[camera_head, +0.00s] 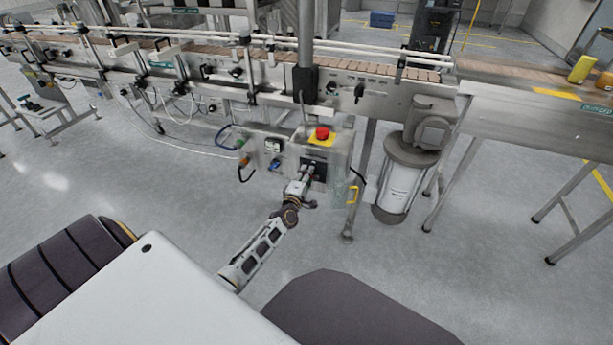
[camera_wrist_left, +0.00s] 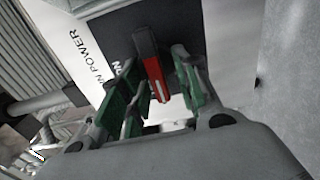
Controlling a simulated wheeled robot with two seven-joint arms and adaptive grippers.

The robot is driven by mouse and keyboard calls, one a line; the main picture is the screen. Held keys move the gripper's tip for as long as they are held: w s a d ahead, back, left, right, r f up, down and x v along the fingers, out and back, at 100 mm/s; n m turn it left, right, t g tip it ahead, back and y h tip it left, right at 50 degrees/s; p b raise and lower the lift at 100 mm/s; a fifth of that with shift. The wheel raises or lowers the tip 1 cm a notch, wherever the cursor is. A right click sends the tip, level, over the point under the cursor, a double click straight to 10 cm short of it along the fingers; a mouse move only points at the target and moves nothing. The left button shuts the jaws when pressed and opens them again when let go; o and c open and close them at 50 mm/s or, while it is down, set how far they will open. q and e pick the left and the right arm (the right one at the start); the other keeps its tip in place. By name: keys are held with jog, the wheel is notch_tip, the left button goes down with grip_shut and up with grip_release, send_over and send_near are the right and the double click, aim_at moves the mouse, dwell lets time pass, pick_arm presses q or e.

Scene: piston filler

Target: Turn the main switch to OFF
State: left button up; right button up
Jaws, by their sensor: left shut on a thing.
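The main switch (camera_wrist_left: 157,82) shows in the left wrist view as a red handle with a white line, on a dark plate (camera_wrist_left: 118,42). Part of the word "ON" is readable beside it, and a white label reads "IN POWER". My left gripper (camera_wrist_left: 158,92) has its green-padded fingers on either side of the red handle and is shut on it. In the head view my left gripper (camera_head: 307,172) is at the dark switch plate (camera_head: 318,163) on the front of the control box, below a red emergency button (camera_head: 322,133). The handle itself is hidden there. My right gripper is not in view.
The control box (camera_head: 286,150) carries connectors and cables at its left. A conveyor (camera_head: 180,58) runs above it. The floor in front is clear.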

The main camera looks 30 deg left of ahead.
pick_arm(q)
jog(key=o, duration=1)
jog(key=shift+c, duration=0.2)
jog(key=shift+s, duration=0.2)
jog(key=v, duration=1.1)
jog(key=shift+s, duration=0.35)
jog(key=shift+d+f, duration=0.1)
jog(key=shift+d, duration=0.05)
